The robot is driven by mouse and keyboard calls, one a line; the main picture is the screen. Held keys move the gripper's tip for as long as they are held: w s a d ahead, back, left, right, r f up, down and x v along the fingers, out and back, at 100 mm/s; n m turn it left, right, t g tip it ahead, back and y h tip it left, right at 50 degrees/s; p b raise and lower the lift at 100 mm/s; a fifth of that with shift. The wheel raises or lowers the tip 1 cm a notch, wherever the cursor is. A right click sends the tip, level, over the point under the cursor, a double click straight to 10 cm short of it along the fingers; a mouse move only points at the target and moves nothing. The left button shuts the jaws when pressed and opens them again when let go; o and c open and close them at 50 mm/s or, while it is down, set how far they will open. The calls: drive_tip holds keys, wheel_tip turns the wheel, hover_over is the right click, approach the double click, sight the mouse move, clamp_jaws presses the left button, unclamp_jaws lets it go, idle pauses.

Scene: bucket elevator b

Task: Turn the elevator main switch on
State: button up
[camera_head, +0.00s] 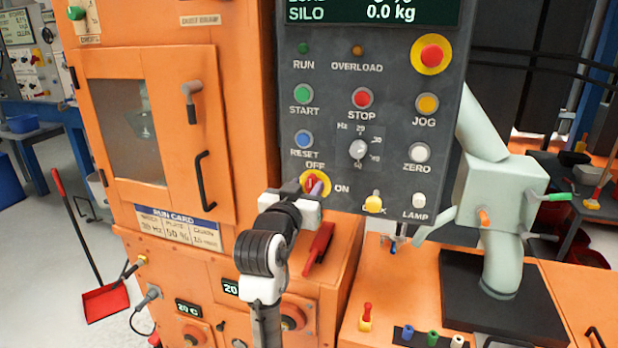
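The main switch (313,183) is a red handle on a round yellow plate, low on the left of the dark grey control panel (320,120). The label OFF is above it and ON is to its right. My gripper (309,190) is at the switch, its white and dark body covering the lower part of the plate. The red handle shows between or just behind the fingertips. I cannot tell whether the fingers touch it or how far they are closed. The handle's exact angle is partly hidden.
Above the switch are the blue RESET button (304,139), a grey knob (358,150) and the red STOP button (362,98). A red lever-like part (319,245) is just below. A pale green pipe unit (500,190) stands at right.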

sight(310, 181)
drive_tip(key=shift+x, duration=1.6)
clamp_jaws()
